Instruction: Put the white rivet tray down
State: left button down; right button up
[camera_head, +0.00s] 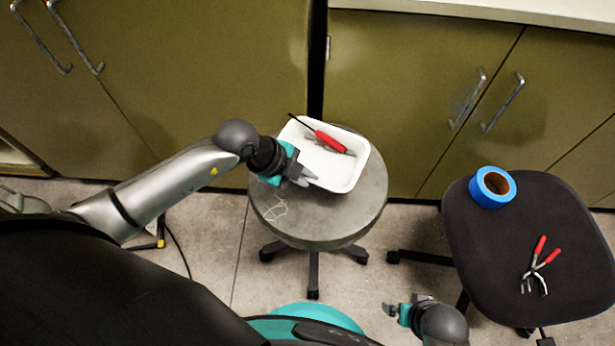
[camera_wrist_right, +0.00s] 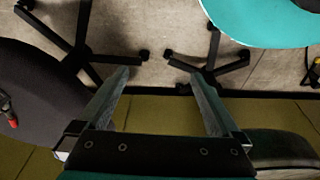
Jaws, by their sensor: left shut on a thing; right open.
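The white rivet tray (camera_head: 347,178) is over the round grey stool (camera_head: 310,225), towards the back of its top. It looks level, and I cannot tell whether its base touches the stool. My left gripper (camera_head: 304,176) is shut on the tray's near left edge and hides part of it. A red-handled tool (camera_head: 328,141) lies in the tray, its dark thin end reaching over the back rim. My right gripper (camera_head: 392,310) is low at the front, apart from the tray. It is open and empty in the right wrist view (camera_wrist_right: 162,78).
A black stool seat (camera_head: 500,260) at the right holds a blue tape roll (camera_head: 492,187) and red-handled pliers (camera_head: 540,266). Olive cabinets (camera_head: 420,90) stand close behind the grey stool. A thin pale loop (camera_head: 274,209) lies on the grey stool's front left, otherwise bare.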

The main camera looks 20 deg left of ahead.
pick_arm(q)
notch_tip(320, 180, down, 3)
jog(key=b, duration=0.3)
jog(key=shift+r, duration=0.1)
jog(key=shift+f+b, duration=0.25)
jog(key=shift+b, duration=0.25)
pick_arm(e)
notch_tip(320, 180, up, 9)
jog(key=w+t, duration=0.1)
jog(key=w, duration=0.1)
jog(key=shift+w+a+f, duration=0.15)
jog(key=shift+w+a, duration=0.15)
pick_arm(q)
jog(key=shift+f, duration=0.65)
pick_arm(e)
jog(key=shift+f, duration=0.25)
pick_arm(q)
jog(key=c, duration=0.9)
grip_release()
jog(key=shift+o, duration=0.2)
pick_arm(e)
jog(key=shift+r, duration=0.1)
